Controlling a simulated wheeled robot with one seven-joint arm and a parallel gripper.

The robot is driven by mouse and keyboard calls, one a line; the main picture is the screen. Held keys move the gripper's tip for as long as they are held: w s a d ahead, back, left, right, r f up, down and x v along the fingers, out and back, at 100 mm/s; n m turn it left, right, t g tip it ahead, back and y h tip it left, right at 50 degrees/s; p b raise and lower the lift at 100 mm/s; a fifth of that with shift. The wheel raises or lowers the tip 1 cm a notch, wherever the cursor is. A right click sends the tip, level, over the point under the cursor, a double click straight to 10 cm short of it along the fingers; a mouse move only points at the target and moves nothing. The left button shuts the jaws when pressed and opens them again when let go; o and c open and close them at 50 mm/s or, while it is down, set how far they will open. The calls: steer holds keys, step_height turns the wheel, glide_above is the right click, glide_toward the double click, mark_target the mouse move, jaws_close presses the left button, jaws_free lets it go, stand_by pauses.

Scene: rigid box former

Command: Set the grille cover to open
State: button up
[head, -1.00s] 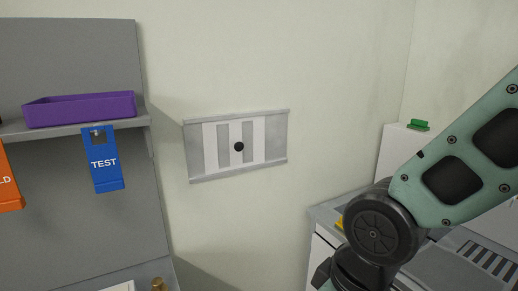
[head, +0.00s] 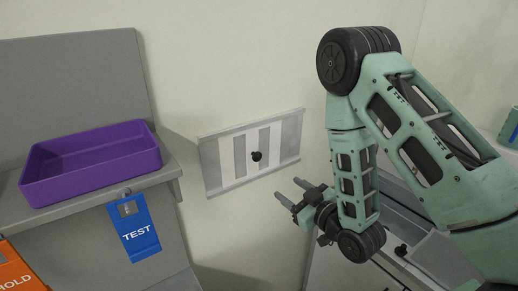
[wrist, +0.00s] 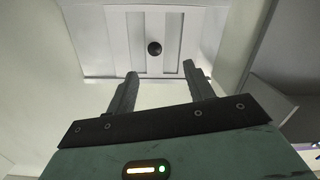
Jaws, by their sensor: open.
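The grille cover (head: 267,140) is a pale panel with vertical slats in a grey frame (head: 212,170) on the wall. A round black knob (head: 257,156) sits near its middle. The panel (wrist: 116,40) and knob (wrist: 154,48) also show at the top of the wrist view. My gripper (head: 289,189) is open and empty, right of and below the knob and apart from it in the head view. In the wrist view its two fingers (wrist: 160,75) are spread, and the knob appears beyond and between their tips.
A purple tray (head: 95,165) stands on a grey shelf at the left. A blue TEST tag (head: 134,235) and an orange tag (head: 18,272) hang below it. A grey-topped unit is partly behind my arm at right. The wall around the grille is clear.

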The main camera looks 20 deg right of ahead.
steer(key=d+r+t, duration=0.1)
steer(key=b, duration=1)
glide_toward(259, 158)
steer(key=shift+f+v, duration=0.25)
steer(key=shift+v, duration=0.9)
steer(key=shift+w+a+r+b, duration=0.1)
steer(key=shift+b, duration=1.1)
steer(key=p+x, duration=0.4)
steer(key=x, duration=0.7)
steer(key=shift+w+a+r+p, duration=0.1)
steer(key=shift+w+r+p, duration=0.05)
steer(key=shift+w+p, duration=0.2)
steer(key=shift+c, duration=0.3)
